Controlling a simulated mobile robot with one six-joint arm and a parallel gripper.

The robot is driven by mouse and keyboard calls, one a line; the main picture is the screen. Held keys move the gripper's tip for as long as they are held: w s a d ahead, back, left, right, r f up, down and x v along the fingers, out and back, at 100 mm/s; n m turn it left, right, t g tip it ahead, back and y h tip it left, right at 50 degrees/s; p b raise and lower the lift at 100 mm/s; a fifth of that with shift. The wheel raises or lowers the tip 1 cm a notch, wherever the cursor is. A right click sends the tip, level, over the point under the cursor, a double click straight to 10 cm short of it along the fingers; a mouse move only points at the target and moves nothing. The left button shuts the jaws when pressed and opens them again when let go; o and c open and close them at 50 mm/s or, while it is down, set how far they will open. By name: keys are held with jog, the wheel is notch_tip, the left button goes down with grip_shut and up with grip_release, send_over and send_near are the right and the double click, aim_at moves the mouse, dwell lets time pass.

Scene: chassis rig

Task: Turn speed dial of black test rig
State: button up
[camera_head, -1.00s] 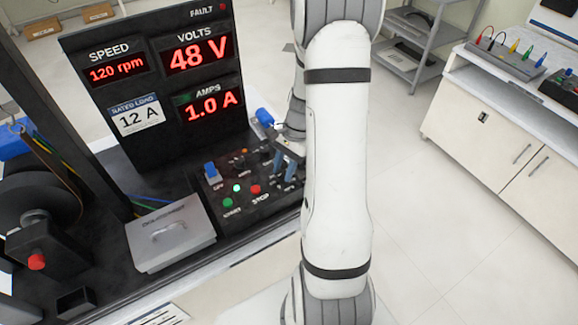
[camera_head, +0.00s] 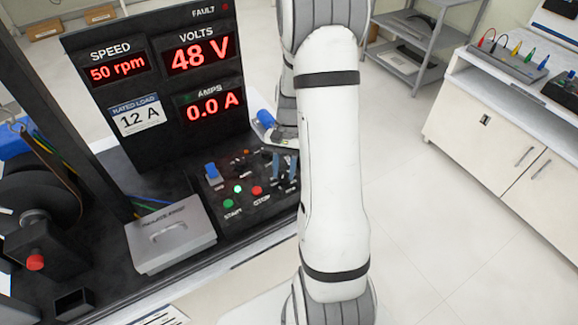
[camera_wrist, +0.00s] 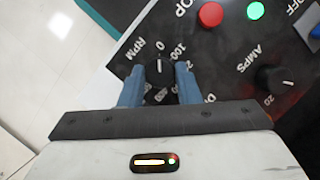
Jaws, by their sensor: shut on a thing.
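The black test rig (camera_head: 150,190) has a control panel at its right end. Its speed display (camera_head: 118,72) reads 50 rpm. The speed dial (camera_wrist: 159,70) is a dark knob with a white pointer line, on a scale marked RPM. In the wrist view its pointer faces up, towards the 0 mark. My gripper (camera_wrist: 159,84) is shut on this dial, with one blue finger on each side. In the head view my gripper (camera_head: 284,166) is at the panel's right side, where the fingers hide most of the dial.
The volts display (camera_head: 198,53) reads 48 V and the amps display (camera_head: 213,107) reads 0.0 A. The amps dial (camera_wrist: 272,77) is close to the right finger. A green button (camera_head: 229,204), a red button (camera_head: 257,190) and a blue switch (camera_head: 211,170) are nearby.

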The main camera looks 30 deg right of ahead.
aim_at(287, 170)
jog(key=shift+s+a+f, duration=0.1)
jog(key=shift+s+f, duration=0.05)
jog(key=o, duration=1)
jog(key=v, duration=0.8)
jog(key=shift+b, duration=0.35)
